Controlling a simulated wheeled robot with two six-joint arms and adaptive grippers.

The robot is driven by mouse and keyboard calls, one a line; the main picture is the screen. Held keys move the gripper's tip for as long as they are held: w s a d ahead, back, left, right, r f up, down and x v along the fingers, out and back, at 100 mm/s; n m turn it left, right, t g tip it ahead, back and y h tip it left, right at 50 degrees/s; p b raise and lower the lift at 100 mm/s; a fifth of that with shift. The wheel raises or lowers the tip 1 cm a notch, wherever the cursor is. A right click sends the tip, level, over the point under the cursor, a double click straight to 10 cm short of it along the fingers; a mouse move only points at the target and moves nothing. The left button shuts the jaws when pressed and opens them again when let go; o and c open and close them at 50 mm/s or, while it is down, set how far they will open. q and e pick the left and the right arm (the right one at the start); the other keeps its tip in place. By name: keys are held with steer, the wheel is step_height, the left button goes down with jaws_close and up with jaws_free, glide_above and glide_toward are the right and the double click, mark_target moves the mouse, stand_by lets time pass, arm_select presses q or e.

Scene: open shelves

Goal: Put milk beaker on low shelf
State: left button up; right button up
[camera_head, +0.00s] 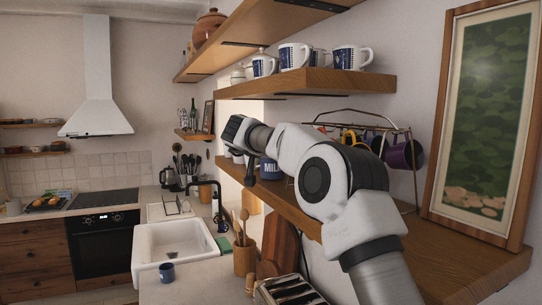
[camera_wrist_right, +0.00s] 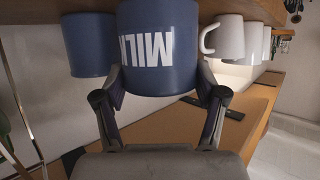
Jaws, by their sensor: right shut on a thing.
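The milk beaker is dark blue with white MILK lettering; it fills the top middle of the right wrist view (camera_wrist_right: 160,20), upside down there. My right gripper (camera_wrist_right: 158,88) has a finger on each side of it and is shut on it. In the head view the beaker (camera_head: 268,169) shows partly behind my right arm, at the low shelf (camera_head: 440,250). I cannot tell whether its base touches the shelf board. My left gripper is not in view.
Another blue beaker (camera_wrist_right: 88,48) and a row of white mugs (camera_wrist_right: 228,38) stand on either side. A wire rack with coloured mugs (camera_head: 404,155) stands farther right on the low shelf. White-and-blue mugs (camera_head: 294,56) are on the shelf above (camera_head: 330,82). A framed picture (camera_head: 488,120) leans at right.

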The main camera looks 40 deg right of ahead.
steer(key=shift+a+f, duration=0.1)
steer(key=o, duration=1.4)
steer(key=shift+d+f, duration=0.15)
steer(key=shift+d, duration=0.05)
steer(key=shift+c, duration=0.2)
